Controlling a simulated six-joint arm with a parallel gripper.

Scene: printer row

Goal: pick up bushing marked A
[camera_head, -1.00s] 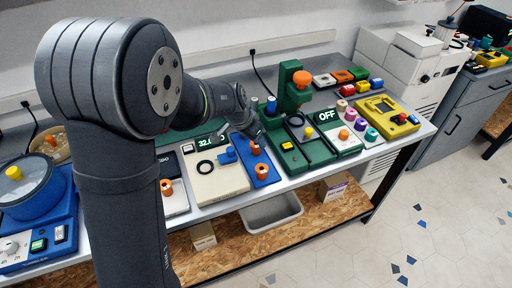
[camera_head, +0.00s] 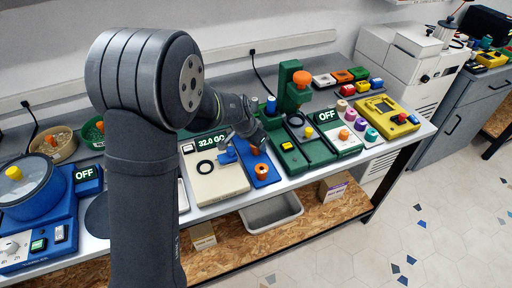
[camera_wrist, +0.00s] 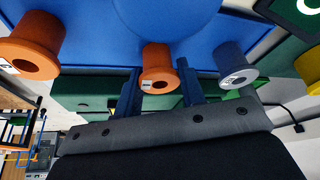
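A blue board (camera_head: 265,180) holds two orange bushings and a blue-grey one. In the head view, one orange bushing (camera_head: 261,171) stands at the board's front and the other (camera_head: 254,150) stands behind it, partly hidden by my gripper (camera_head: 249,142). The other orange bushing (camera_wrist: 32,48) is left, the blue-grey one (camera_wrist: 235,66) right. Their small labels are too unclear to read.
A beige unit with a display (camera_head: 221,184) is left of the board. A green press (camera_head: 289,100) with an orange knob stands close on the right. A grey bin (camera_head: 271,213) sits on the shelf below. The table's front edge is near the board.

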